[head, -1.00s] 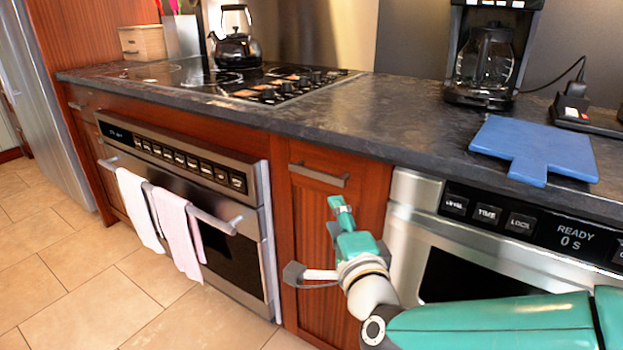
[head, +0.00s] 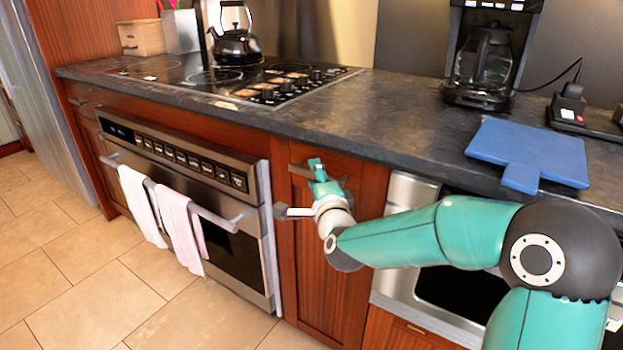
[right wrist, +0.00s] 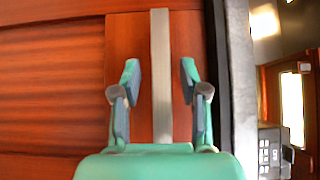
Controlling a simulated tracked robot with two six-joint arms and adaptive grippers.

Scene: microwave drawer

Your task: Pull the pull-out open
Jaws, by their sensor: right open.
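The pull-out (head: 312,265) is a narrow reddish wood front between the oven and the microwave drawer, and it is closed. Its grey bar handle (head: 300,171) is near the top, partly hidden by my right gripper (head: 317,168). In the right wrist view, the handle (right wrist: 161,60) runs upright between the two spread fingers of my right gripper (right wrist: 160,78). The fingers are open, with a gap on each side of the bar. The wooden front (right wrist: 55,90) fills the left of that view. My left gripper is not in view.
The oven (head: 240,255) with two towels (head: 180,225) on its bar is left of the pull-out. The microwave drawer (head: 400,192) is right, partly behind my arm. The dark countertop (head: 400,120) overhangs above. The tiled floor in front of the oven is clear.

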